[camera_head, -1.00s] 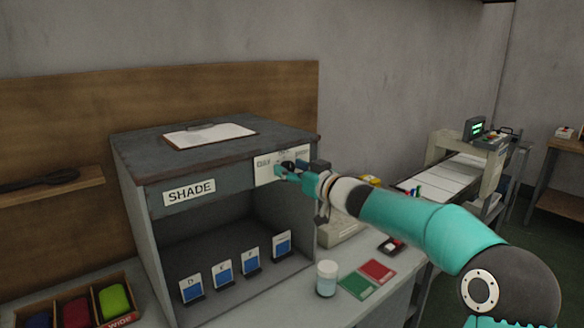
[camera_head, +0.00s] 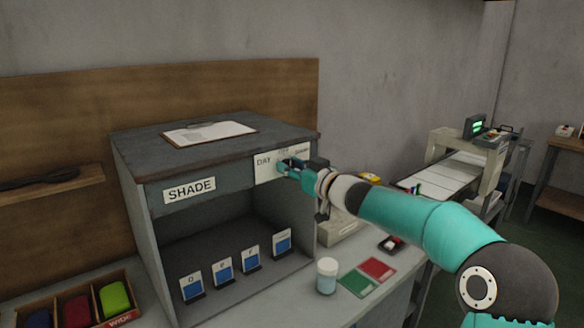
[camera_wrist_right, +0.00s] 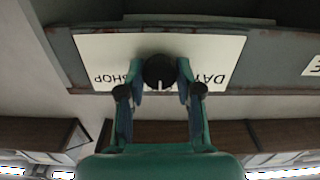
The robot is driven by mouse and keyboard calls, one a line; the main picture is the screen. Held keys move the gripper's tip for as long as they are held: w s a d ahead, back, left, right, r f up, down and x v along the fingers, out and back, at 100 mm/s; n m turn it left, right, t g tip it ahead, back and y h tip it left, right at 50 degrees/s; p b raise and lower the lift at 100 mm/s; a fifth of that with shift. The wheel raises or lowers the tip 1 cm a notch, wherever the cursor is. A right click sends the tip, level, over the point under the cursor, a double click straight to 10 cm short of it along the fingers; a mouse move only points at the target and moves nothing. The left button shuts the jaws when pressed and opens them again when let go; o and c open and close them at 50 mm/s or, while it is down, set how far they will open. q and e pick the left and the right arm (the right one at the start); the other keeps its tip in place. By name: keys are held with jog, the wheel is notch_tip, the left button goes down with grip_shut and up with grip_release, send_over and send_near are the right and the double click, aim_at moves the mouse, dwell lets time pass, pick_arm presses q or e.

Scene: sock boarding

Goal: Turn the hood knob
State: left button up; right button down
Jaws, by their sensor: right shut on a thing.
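The hood (camera_head: 150,166) is a grey box with a SHADE label and an open front. A white dial plate (camera_head: 262,174) is on its upper right front, with DAY at its left side. My right gripper (camera_head: 286,167) is at this plate and mostly covers the knob. In the right wrist view, the black round knob (camera_wrist_right: 159,71) with a pale mark sits between the two fingertips of my right gripper (camera_wrist_right: 158,82), which is shut on it. The plate (camera_wrist_right: 105,58) appears upside down there, with DAY and SHOP readable. My left gripper is not in view.
A clipboard (camera_head: 209,132) lies on the hood's top. Several blue sample cards (camera_head: 222,270) stand inside it. A white-lidded jar (camera_head: 327,276) and green and red cards (camera_head: 377,268) lie on the counter to the right. A bin of coloured items (camera_head: 128,317) is at lower left.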

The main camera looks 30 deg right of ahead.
jog(key=n, duration=0.4)
jog(key=n+b, duration=0.1)
jog(key=n, duration=0.4)
jog(key=shift+a+f, duration=0.15)
jog(key=shift+f, duration=0.05)
jog(key=shift+n, duration=0.4)
jog(key=c, duration=0.8)
grip_release()
jog(key=shift+a, duration=0.1)
jog(key=shift+r, duration=0.1)
jog(key=s+d, duration=0.1)
jog(key=s, duration=1.1)
